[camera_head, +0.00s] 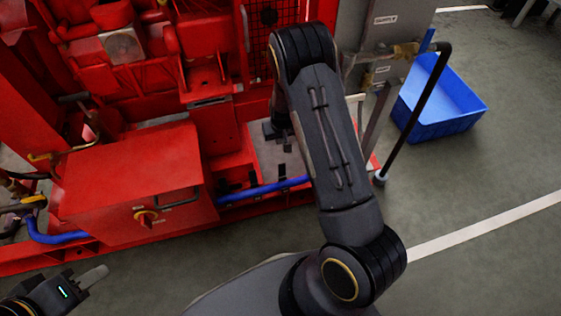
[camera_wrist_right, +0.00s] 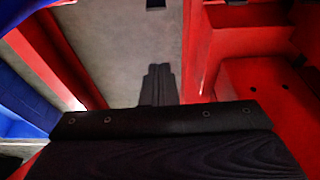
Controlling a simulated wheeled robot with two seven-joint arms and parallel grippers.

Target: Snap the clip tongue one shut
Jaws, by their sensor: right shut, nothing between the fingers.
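Small black parts (camera_head: 282,171) sit on a grey plate (camera_head: 270,157) at the foot of the red machine; I cannot tell which one is clip tongue one. In the right wrist view a small dark part (camera_wrist_right: 155,4) is cut off by the top edge, over the grey plate (camera_wrist_right: 120,50). My right gripper (camera_head: 276,133) hangs over the plate, partly behind my arm. Its fingers (camera_wrist_right: 158,85) are shut together with nothing between them, apart from the dark part. My left gripper (camera_head: 95,275) is low at the left, away from the plate; its opening is unclear.
A red box (camera_head: 130,185) with a rotary switch (camera_head: 147,217) stands left of the plate. A blue hose (camera_head: 262,190) runs along the plate's front. A grey cabinet (camera_head: 385,25) and a blue crate (camera_head: 440,98) are at the right. The floor at the right is open.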

